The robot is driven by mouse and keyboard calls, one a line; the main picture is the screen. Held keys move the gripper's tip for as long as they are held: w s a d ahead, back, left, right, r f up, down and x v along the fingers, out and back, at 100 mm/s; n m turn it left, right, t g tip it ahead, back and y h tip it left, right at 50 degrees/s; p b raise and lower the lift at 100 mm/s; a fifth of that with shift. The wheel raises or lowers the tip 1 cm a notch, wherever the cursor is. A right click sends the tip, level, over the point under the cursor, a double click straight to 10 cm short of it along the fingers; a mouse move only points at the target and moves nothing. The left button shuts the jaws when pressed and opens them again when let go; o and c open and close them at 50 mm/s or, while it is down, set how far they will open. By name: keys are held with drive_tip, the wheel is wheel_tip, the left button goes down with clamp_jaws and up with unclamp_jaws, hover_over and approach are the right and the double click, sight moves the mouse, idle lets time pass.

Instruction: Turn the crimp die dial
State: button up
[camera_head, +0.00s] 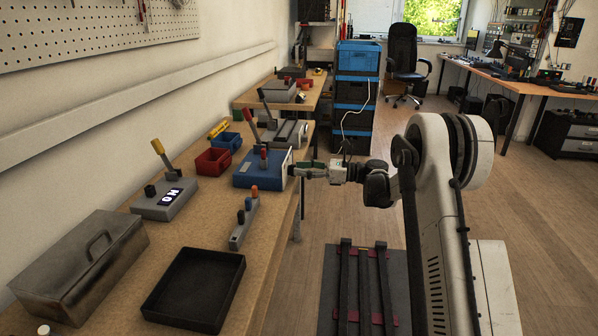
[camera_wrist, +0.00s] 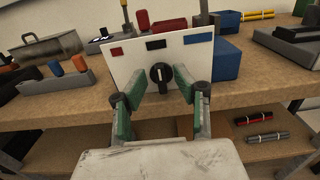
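The crimp die dial (camera_wrist: 160,74) is a black round knob with a white pointer mark, low on an upright white panel (camera_wrist: 186,52) that also carries red, black and blue rectangles. In the head view the panel is the right face of a blue machine (camera_head: 255,172) at the bench edge; the dial is hidden there. My gripper (camera_head: 298,169) points left at this panel. In the wrist view its green-padded fingers (camera_wrist: 157,86) are open, one on each side of the dial. I cannot tell whether either pad touches it.
On the bench (camera_head: 180,235) are a grey lever box (camera_head: 165,204), a grey strip with coloured knobs (camera_head: 243,222), a black tray (camera_head: 195,287), a metal toolbox (camera_head: 82,262) and a red bin (camera_head: 213,161). A lower shelf (camera_wrist: 225,125) holds cable bundles. The floor to the right is mostly open.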

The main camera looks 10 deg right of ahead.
drive_tip(key=shift+w+a, duration=0.25)
drive_tip(key=shift+a, duration=0.25)
clamp_jaws()
drive_tip(key=shift+n, duration=0.4)
drive_tip(key=n, duration=0.7)
drive_tip(key=s+n+b, duration=0.1)
drive_tip(key=n, duration=0.2)
drive_tip(key=shift+a+f+n, duration=0.15)
drive_tip(key=shift+f+n, duration=0.1)
drive_tip(key=shift+n, duration=0.15)
